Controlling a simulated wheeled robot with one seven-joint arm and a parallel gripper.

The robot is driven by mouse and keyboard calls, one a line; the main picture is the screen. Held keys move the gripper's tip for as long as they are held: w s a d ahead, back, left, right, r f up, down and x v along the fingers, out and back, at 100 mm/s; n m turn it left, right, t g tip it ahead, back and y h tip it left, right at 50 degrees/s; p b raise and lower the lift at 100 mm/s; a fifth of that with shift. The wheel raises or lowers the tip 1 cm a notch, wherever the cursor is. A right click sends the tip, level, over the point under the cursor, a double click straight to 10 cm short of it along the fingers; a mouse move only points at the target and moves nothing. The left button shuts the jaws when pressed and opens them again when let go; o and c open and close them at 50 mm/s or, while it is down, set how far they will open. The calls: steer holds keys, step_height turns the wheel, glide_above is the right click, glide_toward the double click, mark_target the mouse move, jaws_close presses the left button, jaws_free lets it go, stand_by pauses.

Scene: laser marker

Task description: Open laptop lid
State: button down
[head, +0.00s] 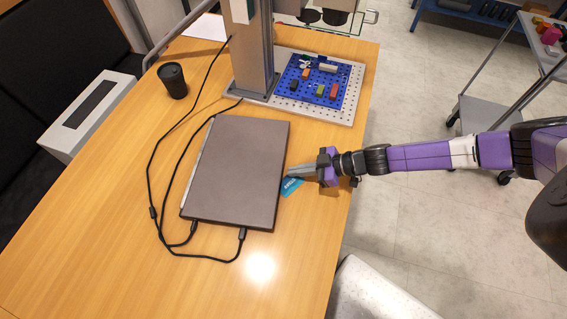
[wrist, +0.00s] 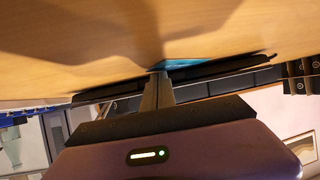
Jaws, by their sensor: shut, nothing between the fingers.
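The laptop (head: 237,172) is a flat grey-brown slab lying closed on the wooden table. Its lid is down, and black cables plug into its near-left edge. My gripper (head: 289,173) reaches in from the right, low over the table, with its fingertips at the laptop's right edge. I cannot tell whether they touch it. In the wrist view my shut fingers (wrist: 157,76) point at the dark thin edge of the laptop (wrist: 215,70). Nothing shows between them. A blue card (head: 291,186) lies on the table beside the fingertips, and it also shows in the wrist view (wrist: 185,63).
A black cup (head: 173,80) stands at the back left. The laser marker's column (head: 250,50) and its perforated plate (head: 345,104) with a blue board (head: 318,82) stand behind the laptop. Black cables (head: 152,190) loop left of it. The near table surface is clear. A chair (head: 375,290) is at the near right.

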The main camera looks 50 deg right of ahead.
mark_target(281, 169)
steer(key=shift+w+a, duration=0.25)
steer(key=shift+w, duration=0.15)
steer(key=shift+w+a, duration=0.15)
steer(key=shift+w, duration=0.1)
steer(key=shift+w+a, duration=0.15)
steer(key=shift+w, duration=0.05)
steer(key=shift+w+a+r, duration=0.1)
steer(key=shift+w+a, duration=0.05)
stand_by(0.8)
steer(key=shift+r+p, duration=0.2)
steer(key=shift+p, duration=0.25)
steer(key=shift+w+r+p, duration=0.1)
steer(key=shift+r+p, duration=0.45)
steer(key=shift+r, duration=0.05)
steer(key=shift+w+r+p, duration=0.1)
steer(key=shift+r+p, duration=1.15)
steer(key=shift+r, duration=0.05)
steer(key=shift+w+a+r+p, duration=0.15)
steer(key=shift+w+r+p, duration=0.1)
steer(key=shift+r+p, duration=0.5)
steer(key=shift+w+a+r+p, duration=0.2)
steer(key=shift+r+p, duration=0.4)
steer(key=shift+r, duration=0.3)
steer(key=shift+w+a+r+p, duration=0.1)
steer(key=shift+w+r+p, duration=0.15)
steer(key=shift+r+p, duration=0.5)
